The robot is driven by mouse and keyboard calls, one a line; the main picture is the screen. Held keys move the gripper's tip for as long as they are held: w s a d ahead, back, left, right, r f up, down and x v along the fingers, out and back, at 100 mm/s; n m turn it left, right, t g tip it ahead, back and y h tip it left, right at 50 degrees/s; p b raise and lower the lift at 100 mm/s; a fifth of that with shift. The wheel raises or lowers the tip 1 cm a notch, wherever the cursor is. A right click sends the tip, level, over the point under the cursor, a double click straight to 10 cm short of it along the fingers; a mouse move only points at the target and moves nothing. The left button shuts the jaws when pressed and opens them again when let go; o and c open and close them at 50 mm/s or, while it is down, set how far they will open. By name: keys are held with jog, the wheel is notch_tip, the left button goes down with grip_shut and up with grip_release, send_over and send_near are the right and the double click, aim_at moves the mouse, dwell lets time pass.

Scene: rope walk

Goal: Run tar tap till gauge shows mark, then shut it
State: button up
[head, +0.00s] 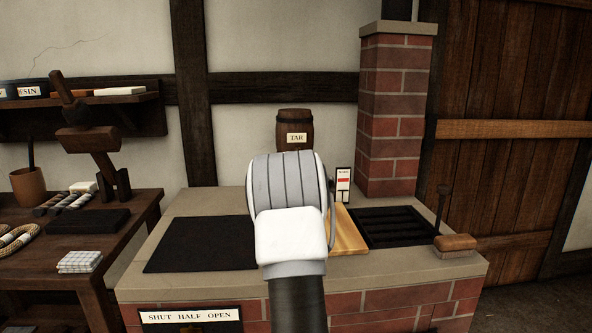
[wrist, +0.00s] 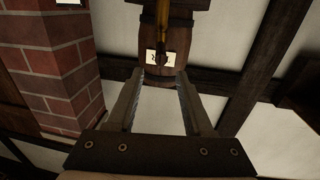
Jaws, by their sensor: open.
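A dark wooden barrel labelled TAR (head: 295,122) stands at the back of the brick bench; my arm hides its lower part. In the wrist view the barrel (wrist: 164,30) is beyond the fingertips, its label facing me. A narrow brass-coloured piece (wrist: 162,14), perhaps part of the tap, runs down in front of it; the tap's setting cannot be told. My gripper (wrist: 161,76) is open and empty, below the label, apart from the barrel. My arm hides it in the head view.
A black slab (head: 202,244) lies left on the bench, a wooden board (head: 347,236) and black grate (head: 394,227) right. A brick pillar (head: 392,115) rises behind. A wooden block (head: 455,242) sits at the right edge. A SHUT HALF OPEN sign (head: 190,316) is on the front.

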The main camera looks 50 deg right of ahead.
jog(key=v, duration=0.9)
jog(key=shift+p, duration=0.35)
